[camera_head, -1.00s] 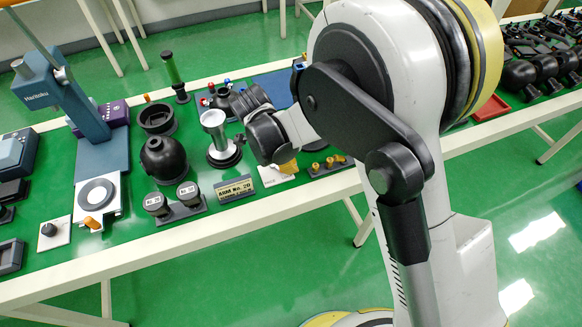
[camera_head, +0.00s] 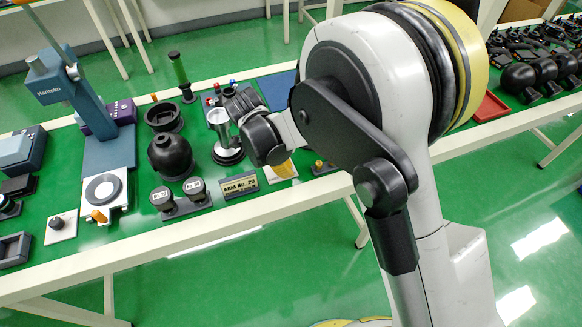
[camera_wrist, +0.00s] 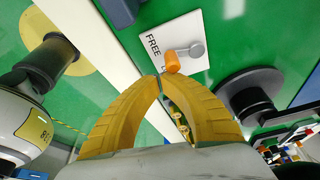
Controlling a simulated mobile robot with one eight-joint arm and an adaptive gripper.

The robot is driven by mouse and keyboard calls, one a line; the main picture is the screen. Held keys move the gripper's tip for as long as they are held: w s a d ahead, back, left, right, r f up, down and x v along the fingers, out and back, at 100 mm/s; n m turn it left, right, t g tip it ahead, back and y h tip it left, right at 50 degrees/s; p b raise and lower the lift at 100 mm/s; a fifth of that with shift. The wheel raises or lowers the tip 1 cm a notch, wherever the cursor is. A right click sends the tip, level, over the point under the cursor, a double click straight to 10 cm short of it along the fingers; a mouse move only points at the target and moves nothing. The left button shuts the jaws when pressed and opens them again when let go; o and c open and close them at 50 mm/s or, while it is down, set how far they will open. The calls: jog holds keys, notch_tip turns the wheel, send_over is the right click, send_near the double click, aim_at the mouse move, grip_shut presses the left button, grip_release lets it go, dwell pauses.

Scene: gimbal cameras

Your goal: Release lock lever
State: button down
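The lock lever shows in the wrist view as an orange knob (camera_wrist: 173,62) on an arm with a grey round pivot (camera_wrist: 197,49). It sits on a white plate (camera_wrist: 177,32) marked FREE, with a second word partly hidden. My gripper (camera_wrist: 160,76) has its yellow fingers curved together, tips almost meeting, with nothing visible between them. The tips are right beside the knob; I cannot tell whether they touch it. In the head view my gripper (camera_head: 284,168) points down near the front edge of the table, and its fingers hide most of the lever.
The table's white front edge (camera_head: 200,227) is close.

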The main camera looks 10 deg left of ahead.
jog(key=shift+s+a, duration=0.15)
jog(key=shift+a, duration=0.05)
jog(key=shift+s, duration=0.1)
jog(key=shift+s+a, duration=0.1)
jog(key=shift+s, duration=0.6)
jog(key=shift+r, duration=0.1)
